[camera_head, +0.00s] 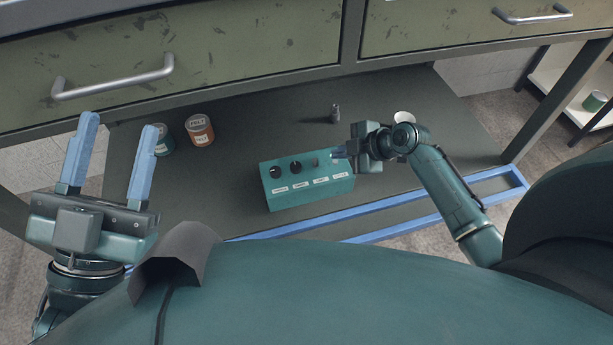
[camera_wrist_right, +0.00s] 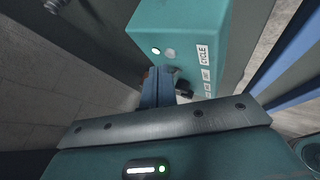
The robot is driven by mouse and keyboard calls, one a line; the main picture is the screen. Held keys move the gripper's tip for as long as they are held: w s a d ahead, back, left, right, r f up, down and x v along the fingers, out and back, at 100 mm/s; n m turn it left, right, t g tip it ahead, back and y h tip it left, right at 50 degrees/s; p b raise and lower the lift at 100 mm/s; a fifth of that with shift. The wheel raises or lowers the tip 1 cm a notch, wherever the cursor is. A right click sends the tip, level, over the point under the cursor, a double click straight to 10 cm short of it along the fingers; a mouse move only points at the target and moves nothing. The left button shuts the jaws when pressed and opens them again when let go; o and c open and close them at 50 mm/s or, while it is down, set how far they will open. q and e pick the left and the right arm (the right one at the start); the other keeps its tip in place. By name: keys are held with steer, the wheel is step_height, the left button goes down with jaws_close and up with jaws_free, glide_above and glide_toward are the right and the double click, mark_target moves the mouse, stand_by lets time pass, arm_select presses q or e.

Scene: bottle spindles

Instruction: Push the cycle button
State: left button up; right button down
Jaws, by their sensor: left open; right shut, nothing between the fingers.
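A teal control box (camera_head: 308,192) stands on the lower shelf with a row of controls and white labels on its top. In the right wrist view, the label CYCLE (camera_wrist_right: 203,55) is on the box, with a round grey button (camera_wrist_right: 169,53) and a small white light beside it. My right gripper (camera_head: 340,152) is shut and empty at the box's right end. Its blue fingertips (camera_wrist_right: 160,72) appear close to the grey button; I cannot tell whether they touch. My left gripper (camera_head: 122,125) is open and empty at the left, away from the box.
Two cans, an orange one (camera_head: 199,130) and a green one (camera_head: 163,140), stand left of the box. A small metal part (camera_head: 335,113) stands behind it. Drawers (camera_head: 200,60) with bar handles overhang the shelf. A blue rail (camera_head: 400,222) runs along the front edge.

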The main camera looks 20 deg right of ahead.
step_height(320, 180, up, 6)
steer(key=p, duration=0.5)
stand_by(0.5)
